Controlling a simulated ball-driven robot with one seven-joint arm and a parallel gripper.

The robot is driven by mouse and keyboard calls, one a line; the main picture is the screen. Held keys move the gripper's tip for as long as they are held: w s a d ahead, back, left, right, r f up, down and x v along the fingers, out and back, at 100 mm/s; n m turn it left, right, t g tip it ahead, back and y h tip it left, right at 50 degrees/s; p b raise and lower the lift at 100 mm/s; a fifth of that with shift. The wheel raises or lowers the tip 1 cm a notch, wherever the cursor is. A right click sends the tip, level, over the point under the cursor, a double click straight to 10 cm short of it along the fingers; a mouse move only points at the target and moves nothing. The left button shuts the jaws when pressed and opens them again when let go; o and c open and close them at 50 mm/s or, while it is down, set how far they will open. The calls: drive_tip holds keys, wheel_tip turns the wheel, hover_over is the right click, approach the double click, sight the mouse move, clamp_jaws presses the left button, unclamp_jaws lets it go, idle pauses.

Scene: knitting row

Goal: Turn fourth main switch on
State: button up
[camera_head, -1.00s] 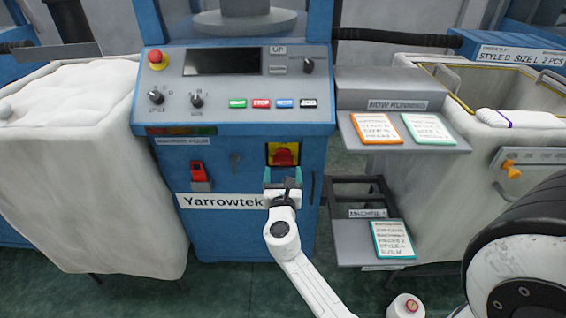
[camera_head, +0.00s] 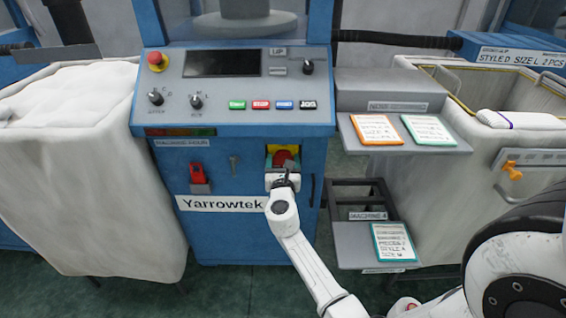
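The main switch (camera_head: 286,154), a red knob on a yellow plate, sits on the blue front of the Yarrowtek machine (camera_head: 225,228), below the control panel. My gripper (camera_head: 283,170) is right at the switch, in front of its lower part. The fingers cover part of the red knob. Whether they grip the knob or stand around it is too small to tell. The knob's turn position is partly hidden. A label on the shelf beside the machine appears to read Machine 4 (camera_head: 368,215).
A red padlock-like item (camera_head: 197,173) hangs left of the switch. The control panel (camera_head: 234,90) above has knobs, several buttons and a red emergency stop (camera_head: 157,61). White fabric bins stand at left (camera_head: 95,190) and right (camera_head: 450,180). Card shelves (camera_head: 365,245) stand just right of the machine.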

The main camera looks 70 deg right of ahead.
drive_tip(key=c, duration=0.3)
drive_tip(key=m+b, duration=0.2)
drive_tip(key=m, duration=0.1)
drive_tip(key=shift+f+b, duration=0.2)
drive_tip(key=shift+b, duration=0.1)
drive_tip(key=m+b, duration=0.4)
drive_tip(key=m, duration=0.1)
drive_tip(key=shift+s+f, duration=0.1)
drive_tip(key=shift+s, duration=0.1)
drive_tip(key=m+b, duration=0.3)
drive_tip(key=m, duration=0.2)
drive_tip(key=shift+s+d+f, duration=0.1)
drive_tip(key=m+b, duration=0.3)
drive_tip(key=m, duration=0.1)
drive_tip(key=shift+m, duration=0.6)
